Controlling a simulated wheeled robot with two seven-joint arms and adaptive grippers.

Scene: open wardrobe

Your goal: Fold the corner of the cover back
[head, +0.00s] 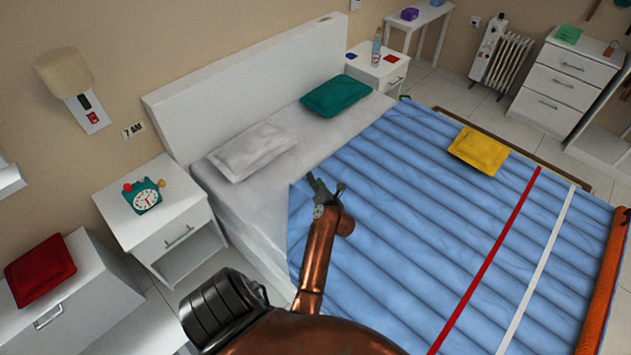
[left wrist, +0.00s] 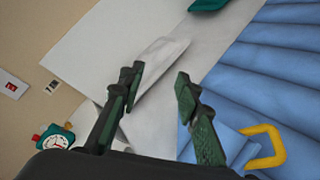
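The blue quilted cover (head: 370,215) lies over most of the bed, its near upper corner by my left gripper. My left gripper (head: 325,188) is above that corner in the head view and hides part of it. In the left wrist view the gripper (left wrist: 159,75) has its fingers apart, with only pale sheet and pillow seen between them. The blue cover (left wrist: 270,70) is to the right of the fingers there. A yellow loop (left wrist: 265,150) lies at the cover, right of the right finger. My right gripper is in neither view.
White pillow (head: 250,150) and green pillow (head: 335,96) lie by the headboard (head: 245,85). A yellow cushion (head: 479,149) lies on the cover. A nightstand (head: 170,222) with a clock (head: 143,196) stands left of the bed. Much of the cover's middle is clear.

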